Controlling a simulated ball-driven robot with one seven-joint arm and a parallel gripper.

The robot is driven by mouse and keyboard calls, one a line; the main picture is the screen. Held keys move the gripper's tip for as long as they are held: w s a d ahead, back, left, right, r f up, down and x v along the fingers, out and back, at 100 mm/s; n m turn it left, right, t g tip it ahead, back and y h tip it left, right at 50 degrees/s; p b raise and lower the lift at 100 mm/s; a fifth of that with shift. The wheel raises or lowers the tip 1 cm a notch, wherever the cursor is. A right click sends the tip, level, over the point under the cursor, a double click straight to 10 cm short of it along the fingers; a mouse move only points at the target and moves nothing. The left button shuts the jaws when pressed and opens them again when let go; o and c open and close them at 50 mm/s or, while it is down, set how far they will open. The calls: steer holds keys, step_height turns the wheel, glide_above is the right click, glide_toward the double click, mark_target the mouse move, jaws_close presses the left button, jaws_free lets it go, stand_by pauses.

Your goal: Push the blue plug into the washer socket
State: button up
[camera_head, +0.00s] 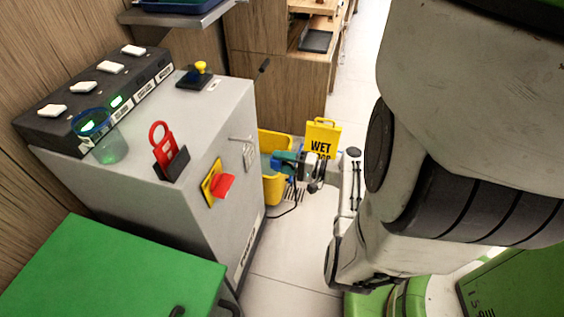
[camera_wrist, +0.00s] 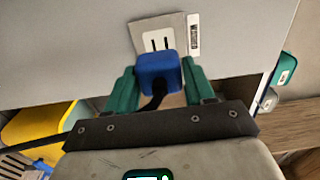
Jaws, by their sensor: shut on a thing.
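The blue plug (camera_wrist: 158,70) is between the green fingers of my gripper (camera_wrist: 157,88), which is shut on it. Its dark cord (camera_wrist: 155,97) runs back toward the gripper's base. The washer socket (camera_wrist: 158,39) is a pale plate with two dark slots on the grey washer's side. In the wrist view the slots show just above the plug, and the plug covers the plate's lower part. In the head view my gripper (camera_head: 287,160) is right of the grey washer (camera_head: 228,130), level with its side. The plug's prongs are hidden, and I cannot tell the exact gap.
A yellow bucket (camera_head: 276,188) and a yellow wet-floor sign (camera_head: 322,136) stand behind my gripper. A red switch handle (camera_head: 222,186) sticks out of the washer's front. A green cabinet (camera_head: 110,270) is at the lower left.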

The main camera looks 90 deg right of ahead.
mark_target(282, 162)
steer(key=shift+w, duration=0.1)
steer(key=shift+x, duration=2.8)
steer(key=shift+w+d+b, duration=0.25)
steer(key=shift+w+b, duration=0.15)
stand_by(0.6)
steer(key=o, duration=1.1)
steer(key=v, duration=1)
steer(key=shift+s+a, duration=0.2)
steer(key=shift+s, duration=0.15)
